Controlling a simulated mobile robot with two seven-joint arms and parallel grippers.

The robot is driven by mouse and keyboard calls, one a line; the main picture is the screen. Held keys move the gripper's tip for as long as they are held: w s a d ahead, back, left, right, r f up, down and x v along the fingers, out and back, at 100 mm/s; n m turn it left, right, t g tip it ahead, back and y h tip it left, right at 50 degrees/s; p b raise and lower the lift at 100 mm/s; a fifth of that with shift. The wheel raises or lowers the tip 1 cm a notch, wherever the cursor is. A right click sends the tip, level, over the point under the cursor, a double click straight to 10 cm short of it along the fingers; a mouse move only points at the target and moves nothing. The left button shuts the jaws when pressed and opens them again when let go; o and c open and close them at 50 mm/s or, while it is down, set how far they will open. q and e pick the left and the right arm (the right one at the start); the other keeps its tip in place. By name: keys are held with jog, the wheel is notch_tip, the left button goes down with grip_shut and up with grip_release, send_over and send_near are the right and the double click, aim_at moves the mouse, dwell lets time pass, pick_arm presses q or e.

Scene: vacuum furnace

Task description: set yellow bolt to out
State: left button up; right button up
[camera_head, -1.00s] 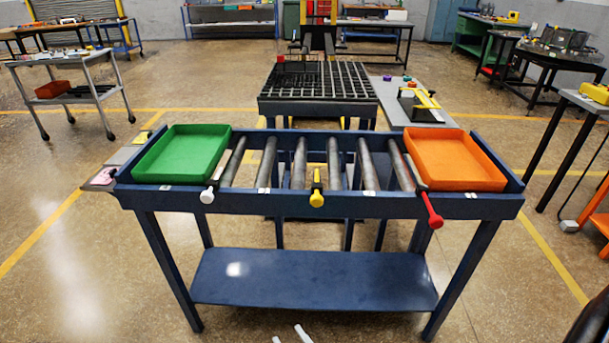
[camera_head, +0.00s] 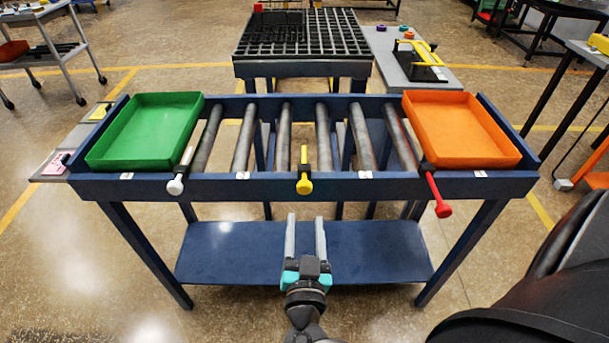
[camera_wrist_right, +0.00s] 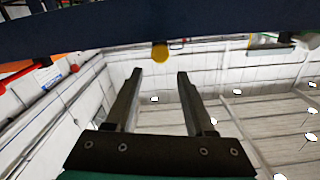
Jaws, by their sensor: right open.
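The yellow bolt (camera_head: 304,184) sits at the middle of the front rail of the blue roller table (camera_head: 250,187). Its round yellow knob hangs at the front face and its shaft runs back over the rail. The knob also shows in the right wrist view (camera_wrist_right: 160,52), just under the dark rail. My right gripper (camera_head: 305,222) is open and empty, in front of and below the yellow bolt, apart from it. In the right wrist view its two fingers (camera_wrist_right: 160,75) point toward the rail, with the knob beyond and between them. My left gripper is not in view.
A white-knobbed bolt (camera_head: 176,185) is on the rail to the left and a red-handled one (camera_head: 441,207) to the right. A green tray (camera_head: 145,135) and an orange tray (camera_head: 460,135) stand at the table's ends. A blue lower shelf (camera_head: 230,255) lies below.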

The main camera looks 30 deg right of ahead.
aim_at(304, 175)
jog(key=b+x, duration=0.2)
jog(key=x, duration=1)
jog(key=shift+w+d, duration=0.15)
jog(key=shift+w, duration=0.25)
jog(key=shift+w+d, duration=0.35)
jog(key=shift+w, duration=0.2)
grip_shut()
